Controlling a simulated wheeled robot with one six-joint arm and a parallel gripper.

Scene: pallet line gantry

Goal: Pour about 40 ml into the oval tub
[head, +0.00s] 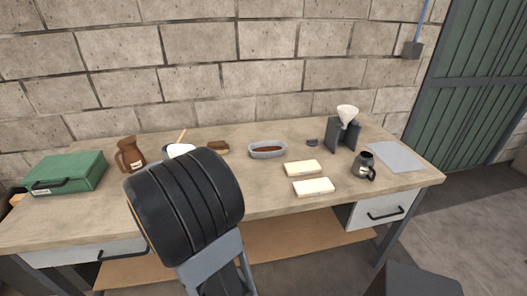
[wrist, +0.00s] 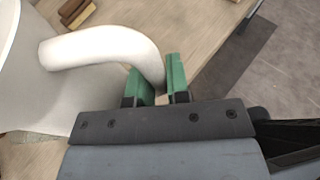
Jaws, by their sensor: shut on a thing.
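The oval tub (head: 253,154) is a pale grey container on the middle of the workbench, with dark red-brown contents. My gripper (wrist: 159,82) has green jaws, shut on the handle of a white jug (wrist: 25,95). The jug fills the left of the wrist view; its contents cannot be seen. In the head view only the white top of the jug (head: 180,149) shows behind my dark arm link, left of the tub and apart from it. My jaws are hidden there.
Two cream blocks (head: 303,168) lie in front of the tub. A brown block (head: 217,147) is left of it, a brown jug (head: 130,155) and green case (head: 66,172) further left. A funnel stand (head: 344,135), dark pot (head: 364,166) and grey mat (head: 396,155) are right.

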